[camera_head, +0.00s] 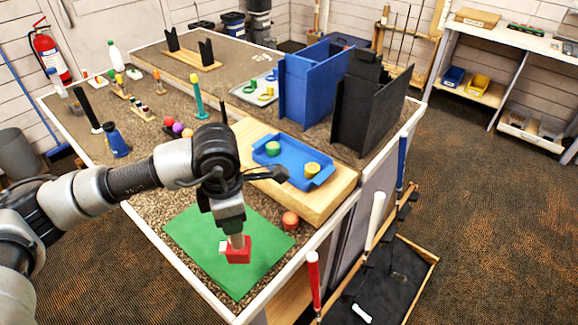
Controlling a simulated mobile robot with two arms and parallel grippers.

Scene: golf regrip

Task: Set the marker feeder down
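A small red block-like piece with a white part on its left side, which I take to be the marker feeder (239,256), is at the green mat (190,235) on the near part of the workbench. My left gripper (236,242) points straight down over the mat, its narrow grey fingers shut on the red piece from above. The gripper partly hides the piece's top. Whether its underside touches the mat is hard to tell. My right gripper is not in view.
A wooden block (330,203) bearing a blue tray (318,182) stands just behind the mat. An orange round piece (290,220) lies at the mat's right edge. Blue (305,90) and black (362,115) upright holders stand at the back right. Bare mat surrounds the red piece.

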